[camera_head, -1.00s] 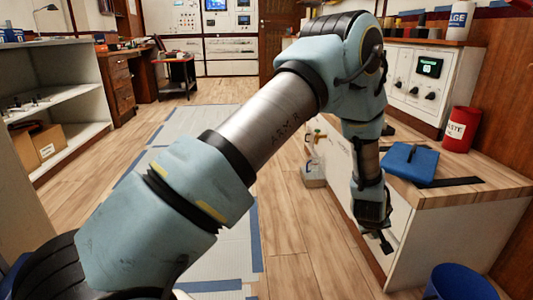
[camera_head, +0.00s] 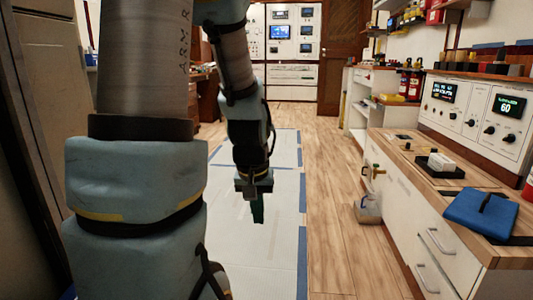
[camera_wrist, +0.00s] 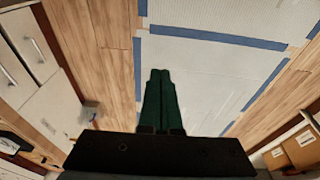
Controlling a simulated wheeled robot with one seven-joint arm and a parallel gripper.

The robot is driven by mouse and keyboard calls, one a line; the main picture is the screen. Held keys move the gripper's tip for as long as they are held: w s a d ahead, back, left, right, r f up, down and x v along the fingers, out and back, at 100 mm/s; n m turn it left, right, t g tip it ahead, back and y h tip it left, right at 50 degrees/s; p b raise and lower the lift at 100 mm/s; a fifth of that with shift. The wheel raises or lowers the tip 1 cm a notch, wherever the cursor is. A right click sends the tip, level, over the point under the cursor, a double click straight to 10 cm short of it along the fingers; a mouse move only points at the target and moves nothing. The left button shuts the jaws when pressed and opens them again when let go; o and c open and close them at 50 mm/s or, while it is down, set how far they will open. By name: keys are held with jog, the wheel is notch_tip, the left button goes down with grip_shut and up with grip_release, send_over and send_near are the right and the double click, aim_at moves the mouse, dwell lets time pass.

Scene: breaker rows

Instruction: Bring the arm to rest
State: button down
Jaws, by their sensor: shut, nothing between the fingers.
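My gripper (camera_head: 258,207) hangs pointing down over the white floor sheet, left of the workbench. It is shut and empty. In the wrist view its two dark green fingers (camera_wrist: 159,90) lie side by side above the sheet. My arm fills the left part of the head view, with the upper link upright and the forearm hanging down behind it. Nothing touches the gripper.
A white floor sheet (camera_head: 277,241) edged with blue tape lies below. The wooden-topped workbench (camera_head: 405,157) at right carries a blue folded cloth-like item (camera_head: 481,213) and a black tray (camera_head: 440,166). A pale container (camera_head: 368,208) stands on the floor beside it. The wood floor (camera_head: 336,240) between is clear.

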jog(key=s+a+r, duration=0.2)
jog(key=s+a, duration=0.3)
jog(key=a, duration=0.1)
notch_tip(320, 180, up, 38)
jog(key=w+d+p, duration=0.1)
jog(key=p, duration=3.7)
jog(key=shift+f+g, duration=0.2)
jog(key=shift+g, duration=0.1)
jog(key=shift+d, duration=0.1)
